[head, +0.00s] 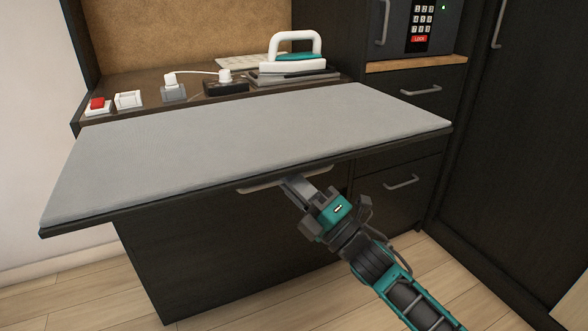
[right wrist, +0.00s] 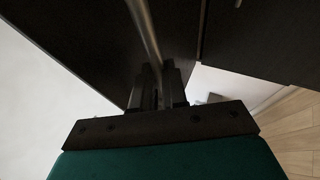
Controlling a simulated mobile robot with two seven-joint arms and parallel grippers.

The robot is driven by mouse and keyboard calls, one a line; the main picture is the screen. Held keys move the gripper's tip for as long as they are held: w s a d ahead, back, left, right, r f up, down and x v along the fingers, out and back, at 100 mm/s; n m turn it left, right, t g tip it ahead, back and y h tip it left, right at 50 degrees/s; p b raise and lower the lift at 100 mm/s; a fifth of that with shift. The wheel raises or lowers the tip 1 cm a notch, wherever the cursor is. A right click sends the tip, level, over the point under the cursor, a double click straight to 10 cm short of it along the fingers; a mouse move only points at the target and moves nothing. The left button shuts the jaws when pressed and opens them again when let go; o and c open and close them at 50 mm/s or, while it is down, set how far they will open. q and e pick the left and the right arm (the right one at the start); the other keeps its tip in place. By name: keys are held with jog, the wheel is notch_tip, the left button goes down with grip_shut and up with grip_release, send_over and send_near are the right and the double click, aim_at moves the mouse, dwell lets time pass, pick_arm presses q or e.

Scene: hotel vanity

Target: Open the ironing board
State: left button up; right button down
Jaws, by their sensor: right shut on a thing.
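The ironing board (head: 240,140) is a grey padded panel that extends out flat from the dark cabinet, over its front. A metal bar handle (head: 262,187) runs below the board's front edge. My right gripper (head: 290,186) reaches up from the lower right and is shut on this handle. In the right wrist view the handle (right wrist: 143,28) runs down between the fingers of my right gripper (right wrist: 158,82). The fingertips are partly hidden in the dark there. My left gripper is in neither view.
A white and teal iron (head: 293,60) stands on a rest on the counter behind the board. A red switch (head: 97,105), sockets and a plug with a white cord are to its left. A keypad safe (head: 425,25) and drawers stand at the right. Wooden floor is clear in front.

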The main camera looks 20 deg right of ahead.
jog(key=shift+w+d+r, duration=0.1)
jog(key=shift+w+d, duration=0.05)
jog(key=shift+w, duration=0.15)
jog(key=c, duration=1.5)
grip_release()
jog(key=shift+w, duration=0.1)
jog(key=shift+o, duration=0.6)
jog(key=shift+w, duration=0.15)
jog(key=shift+o, duration=1.1)
jog(key=shift+a, duration=0.2)
jog(key=shift+s, duration=0.2)
jog(key=shift+s, duration=0.1)
jog(key=p+v, duration=0.1)
jog(key=v, duration=1.2)
jog(key=shift+f, duration=0.2)
